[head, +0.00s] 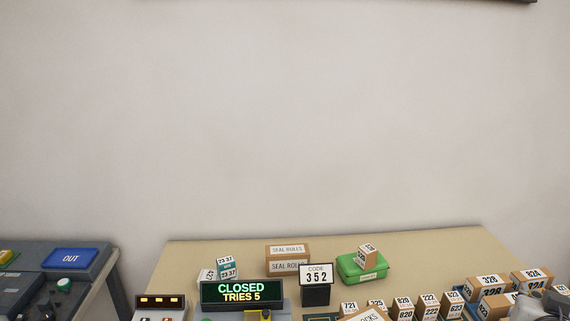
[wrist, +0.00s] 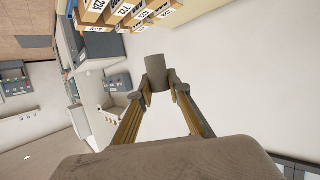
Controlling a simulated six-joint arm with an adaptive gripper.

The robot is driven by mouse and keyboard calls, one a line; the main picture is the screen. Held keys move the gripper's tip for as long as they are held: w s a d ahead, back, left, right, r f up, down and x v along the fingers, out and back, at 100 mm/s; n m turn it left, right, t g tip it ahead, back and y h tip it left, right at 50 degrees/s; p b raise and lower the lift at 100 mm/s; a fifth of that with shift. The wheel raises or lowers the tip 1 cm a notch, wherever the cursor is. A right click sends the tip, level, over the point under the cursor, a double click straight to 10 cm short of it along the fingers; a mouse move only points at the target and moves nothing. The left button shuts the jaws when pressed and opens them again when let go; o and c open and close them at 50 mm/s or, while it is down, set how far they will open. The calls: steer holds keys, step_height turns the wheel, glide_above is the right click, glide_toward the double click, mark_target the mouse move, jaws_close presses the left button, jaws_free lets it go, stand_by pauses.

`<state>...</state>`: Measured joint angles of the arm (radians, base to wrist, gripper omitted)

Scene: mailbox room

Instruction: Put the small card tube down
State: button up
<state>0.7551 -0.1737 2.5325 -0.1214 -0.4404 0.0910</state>
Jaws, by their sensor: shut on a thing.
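In the wrist view my gripper (wrist: 157,86) is shut on the small card tube (wrist: 156,68), a plain grey-brown cylinder. The tube sits between the two fingertips, and its far end stands out beyond them. The tube appears held in the air, with pale wall or floor behind it and nothing seen touching it but the fingers. I cannot make out the tube in the head view.
A blue OUT tray (head: 70,258) stands left.

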steer(key=shift+w+a+f, duration=0.15)
steer(key=shift+w+f, duration=0.1)
steer(key=shift+f, duration=0.5)
steer(key=w+d+f+n+t+y, duration=0.1)
steer(key=w+f+n+y, duration=0.1)
steer(key=w+f, duration=0.5)
steer(key=w+d+f+n+t+y, duration=0.1)
steer(key=w+f+n+y, duration=0.15)
steer(key=w, duration=0.85)
steer(key=w+a+f+n+y, duration=0.1)
steer(key=w+a+n+y, duration=0.1)
steer(key=w, duration=0.6)
steer(key=w+a+n+t+y, duration=0.1)
steer(key=w+a+n+y, duration=0.1)
steer(key=w, duration=0.6)
steer(key=shift+w+f+y, duration=0.35)
steer(key=shift+w+y, duration=0.05)
steer(key=shift+y, duration=0.35)
step_height(320, 180, down, 6)
steer(key=shift+f, duration=0.15)
